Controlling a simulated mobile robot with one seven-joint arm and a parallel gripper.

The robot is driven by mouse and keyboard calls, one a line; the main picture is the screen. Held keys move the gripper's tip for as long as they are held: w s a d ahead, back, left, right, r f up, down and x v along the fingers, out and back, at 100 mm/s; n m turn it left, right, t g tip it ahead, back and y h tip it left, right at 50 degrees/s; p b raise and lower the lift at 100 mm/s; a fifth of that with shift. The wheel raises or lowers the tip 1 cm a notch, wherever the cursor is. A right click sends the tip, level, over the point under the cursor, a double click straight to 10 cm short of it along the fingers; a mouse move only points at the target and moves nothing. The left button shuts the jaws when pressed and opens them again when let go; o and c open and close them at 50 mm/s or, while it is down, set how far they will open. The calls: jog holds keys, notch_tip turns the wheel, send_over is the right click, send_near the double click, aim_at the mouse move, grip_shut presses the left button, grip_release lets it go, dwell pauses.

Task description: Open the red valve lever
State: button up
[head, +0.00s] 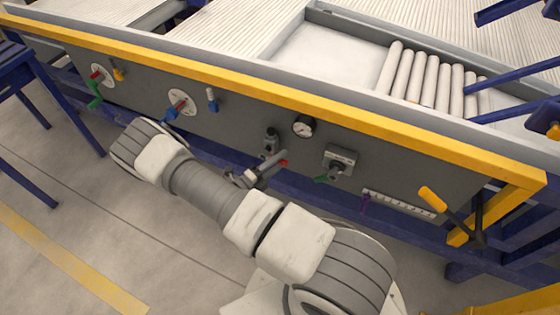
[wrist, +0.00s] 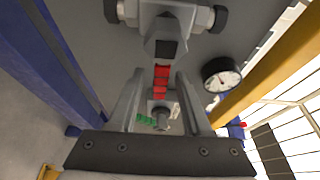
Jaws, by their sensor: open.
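The red valve lever (wrist: 161,82) shows in the wrist view as a ribbed red handle below a grey valve body (wrist: 165,35). It lies between the two fingers of my open gripper (wrist: 160,78), with a gap on each side. I cannot tell how deep it sits between them. In the head view my gripper (head: 268,168) is at the dark panel, just below the grey valve fitting (head: 271,141). Only a small red bit of the lever (head: 283,162) shows there; the rest is hidden behind the gripper.
A pressure gauge (head: 303,126) is right of the valve. A grey box valve (head: 340,160) with a green handle is further right. Round dials with levers (head: 181,103) are on the left. A yellow rail (head: 330,112) runs above the panel. A yellow-handled lever (head: 432,198) sticks out at right.

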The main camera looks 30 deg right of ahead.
jog(key=shift+d, duration=0.15)
grip_shut()
dwell(1.4)
